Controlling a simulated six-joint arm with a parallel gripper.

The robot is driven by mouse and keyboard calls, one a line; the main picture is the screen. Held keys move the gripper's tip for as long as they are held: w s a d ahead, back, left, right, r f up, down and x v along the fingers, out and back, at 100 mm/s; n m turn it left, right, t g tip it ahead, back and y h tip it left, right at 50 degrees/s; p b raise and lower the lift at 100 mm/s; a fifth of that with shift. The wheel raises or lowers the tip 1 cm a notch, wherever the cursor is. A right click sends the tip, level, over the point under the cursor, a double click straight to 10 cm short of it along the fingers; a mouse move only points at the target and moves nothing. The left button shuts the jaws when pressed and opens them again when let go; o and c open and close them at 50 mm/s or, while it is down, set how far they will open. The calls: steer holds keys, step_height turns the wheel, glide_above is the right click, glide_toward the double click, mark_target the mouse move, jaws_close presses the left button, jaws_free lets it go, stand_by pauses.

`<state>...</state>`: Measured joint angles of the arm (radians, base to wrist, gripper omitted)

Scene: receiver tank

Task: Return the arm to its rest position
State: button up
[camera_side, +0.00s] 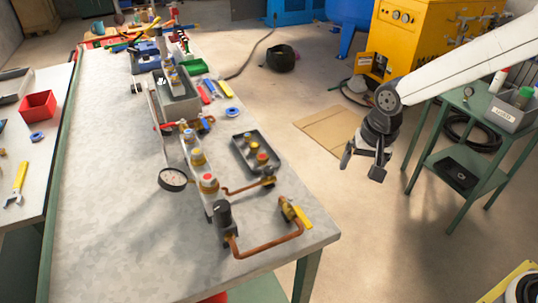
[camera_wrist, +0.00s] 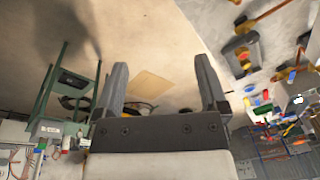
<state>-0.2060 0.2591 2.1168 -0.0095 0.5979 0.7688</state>
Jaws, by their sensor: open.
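My gripper (camera_side: 363,160) hangs in the air to the right of the long workbench (camera_side: 110,220), clear of its edge, in the side view. In the wrist view my gripper (camera_wrist: 162,85) shows two dark fingers spread apart with nothing between them. My white arm reaches in from the upper right of the side view. No object touches the fingers.
The bench carries a copper pipe assembly (camera_side: 268,248), a gauge (camera_side: 173,179) and a grey tray (camera_side: 256,155). A green cart (camera_side: 467,160) stands at right, near a yellow machine (camera_side: 425,40). Cardboard (camera_side: 328,128) lies on the floor, with open floor between bench and cart.

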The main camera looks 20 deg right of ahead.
steer(key=s+d+f+n, duration=0.2)
steer(key=s+d+n, duration=0.4)
steer(key=s+d, duration=0.2)
steer(key=s, duration=0.2)
steer(key=shift+s+f+t, duration=0.2)
steer(key=shift+s+t, duration=0.1)
steer(key=shift+s, duration=0.1)
stand_by(2.0)
